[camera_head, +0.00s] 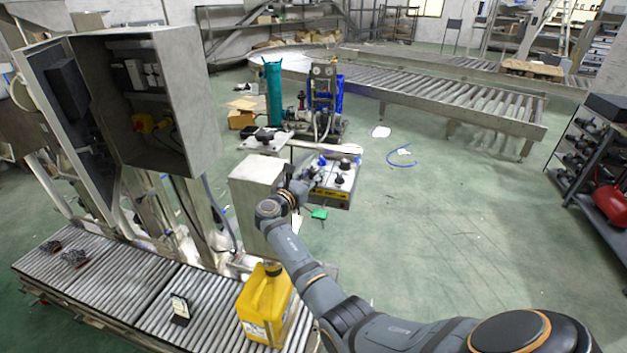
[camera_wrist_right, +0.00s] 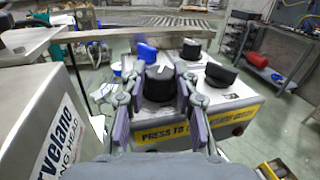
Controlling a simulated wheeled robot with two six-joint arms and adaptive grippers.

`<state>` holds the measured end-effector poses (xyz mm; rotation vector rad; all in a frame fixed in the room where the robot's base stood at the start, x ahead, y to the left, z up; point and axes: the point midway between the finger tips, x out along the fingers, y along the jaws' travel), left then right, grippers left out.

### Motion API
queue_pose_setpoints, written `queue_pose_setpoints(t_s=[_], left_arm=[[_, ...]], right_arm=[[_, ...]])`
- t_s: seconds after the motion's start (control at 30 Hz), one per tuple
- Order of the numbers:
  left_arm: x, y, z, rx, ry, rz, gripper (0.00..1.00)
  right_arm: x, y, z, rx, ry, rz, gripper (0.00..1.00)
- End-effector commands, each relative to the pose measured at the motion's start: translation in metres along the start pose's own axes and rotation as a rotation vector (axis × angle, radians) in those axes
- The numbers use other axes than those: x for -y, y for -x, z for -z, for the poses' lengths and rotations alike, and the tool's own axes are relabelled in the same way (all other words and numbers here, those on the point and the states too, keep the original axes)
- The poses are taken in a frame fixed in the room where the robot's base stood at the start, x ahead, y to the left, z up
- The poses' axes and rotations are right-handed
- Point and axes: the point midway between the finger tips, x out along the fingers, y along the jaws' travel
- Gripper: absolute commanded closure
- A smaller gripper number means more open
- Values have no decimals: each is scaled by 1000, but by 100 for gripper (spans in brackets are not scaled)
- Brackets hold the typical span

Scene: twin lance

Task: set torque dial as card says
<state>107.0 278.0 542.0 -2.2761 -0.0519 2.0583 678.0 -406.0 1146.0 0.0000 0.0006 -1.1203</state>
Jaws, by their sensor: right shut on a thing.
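A control box (camera_head: 330,195) with a pale top and a yellow label strip stands in the middle of the head view. Its top carries black dials. In the right wrist view, the near dial (camera_wrist_right: 160,84), with a white pointer mark, sits between the fingers of my right gripper (camera_wrist_right: 158,105), which is shut on it. Two more black dials, one behind (camera_wrist_right: 191,48) and one to the right (camera_wrist_right: 221,74), stand clear of the fingers. A small card in a dark stand (camera_head: 180,308) is on the near conveyor; its print is too small to read. My left gripper is not in view.
A grey metal box (camera_head: 256,190) with a printed label stands left of the control box. A yellow jug (camera_head: 268,300) stands on the near roller conveyor (camera_head: 215,300). An open cabinet (camera_head: 200,110) rises at the left. The green floor to the right is mostly clear.

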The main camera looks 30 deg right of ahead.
Motion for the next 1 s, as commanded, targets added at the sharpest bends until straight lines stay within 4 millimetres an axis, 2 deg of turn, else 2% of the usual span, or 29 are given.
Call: queue_pose_setpoints(t_s=[0.5, 0.53, 0.67, 1.0], left_arm=[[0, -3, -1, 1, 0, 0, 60], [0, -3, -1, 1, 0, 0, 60], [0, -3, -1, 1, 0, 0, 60], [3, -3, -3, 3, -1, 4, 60]], right_arm=[[-1, 0, -1, -1, -1, 15, 100], [-1, 0, -1, -1, -1, 15, 66], [0, 0, -1, 0, -1, 15, 48], [-1, 3, 0, -1, -1, 15, 46]])
